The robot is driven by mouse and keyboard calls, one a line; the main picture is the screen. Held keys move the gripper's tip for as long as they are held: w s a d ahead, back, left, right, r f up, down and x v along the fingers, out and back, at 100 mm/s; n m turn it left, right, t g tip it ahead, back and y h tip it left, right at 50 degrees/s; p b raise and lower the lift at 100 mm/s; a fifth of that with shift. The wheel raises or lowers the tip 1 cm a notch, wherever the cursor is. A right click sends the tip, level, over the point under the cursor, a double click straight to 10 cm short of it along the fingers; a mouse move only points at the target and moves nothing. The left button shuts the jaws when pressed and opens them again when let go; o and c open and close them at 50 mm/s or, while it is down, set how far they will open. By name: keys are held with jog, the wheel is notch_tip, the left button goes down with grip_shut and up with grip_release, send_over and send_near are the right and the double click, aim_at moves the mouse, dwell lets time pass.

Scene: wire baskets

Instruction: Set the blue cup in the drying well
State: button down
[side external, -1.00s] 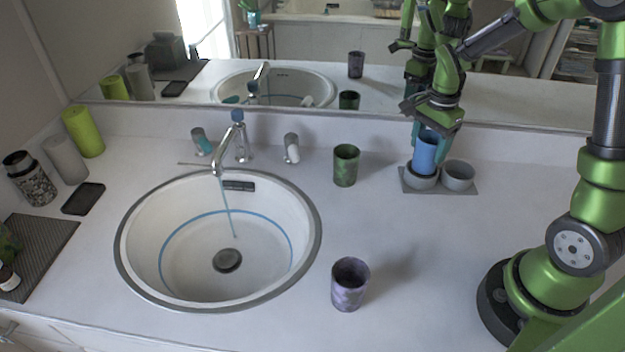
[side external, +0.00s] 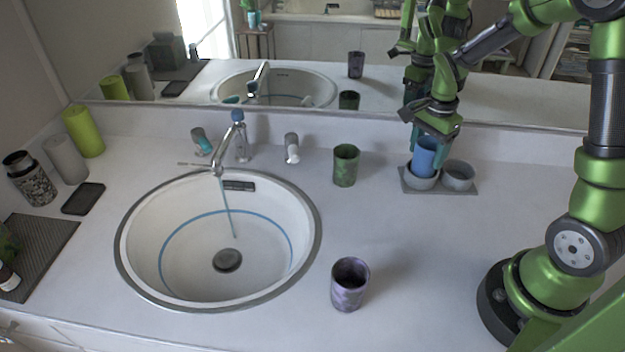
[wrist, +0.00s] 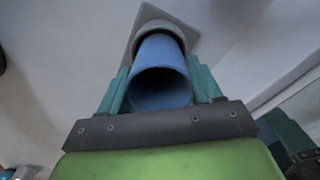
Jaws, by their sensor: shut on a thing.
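A green cup (side external: 346,166) stands left of the rack and a purple cup (side external: 349,285) nearer the front. A sink (side external: 218,240) with a faucet (side external: 232,140) is at the left. A mirror (side external: 310,80) runs behind the counter. The counter right of the purple cup is clear.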

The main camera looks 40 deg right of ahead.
jog(key=shift+f, duration=0.8)
dwell(0.5)
jog(key=shift+c, duration=0.6)
grip_release()
notch_tip(320, 180, up, 7)
dwell(1.6)
notch_tip(320, 180, up, 17)
dwell(0.7)
jog(key=shift+a, duration=0.1)
